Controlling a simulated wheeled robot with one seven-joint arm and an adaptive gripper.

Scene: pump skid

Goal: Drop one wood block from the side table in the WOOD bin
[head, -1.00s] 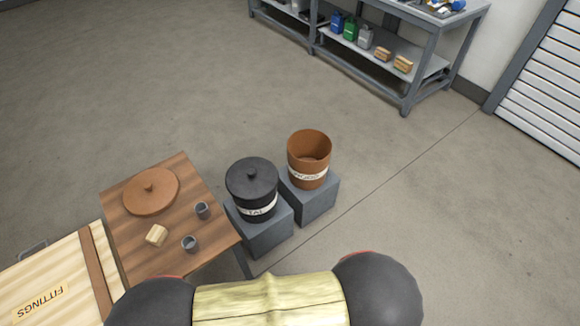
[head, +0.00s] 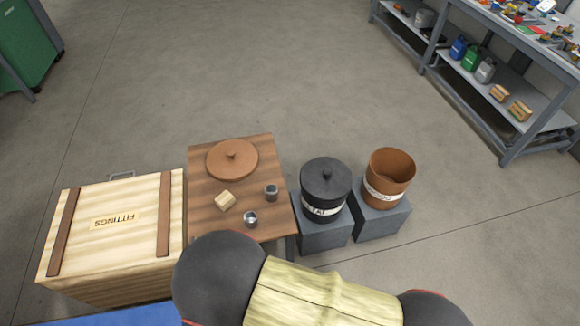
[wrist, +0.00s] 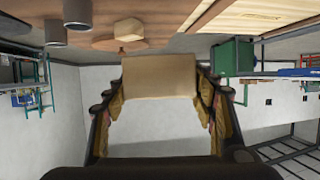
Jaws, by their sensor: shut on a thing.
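My gripper (wrist: 160,88) shows in the wrist view, shut on a tan wood block (wrist: 158,76) held between its fingers. The head view does not show the held block clearly. The side table (head: 205,162) holds another small wood block (head: 225,200), which also shows in the wrist view (wrist: 128,30). The brown WOOD bin (head: 387,190) stands right of the table in the head view, open at the top, its label partly readable. The held block is not over the bin in the wrist view.
The black lidded bin (head: 326,185) stands between table and WOOD bin. A workbench (head: 510,150) is at right. Floor behind is clear.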

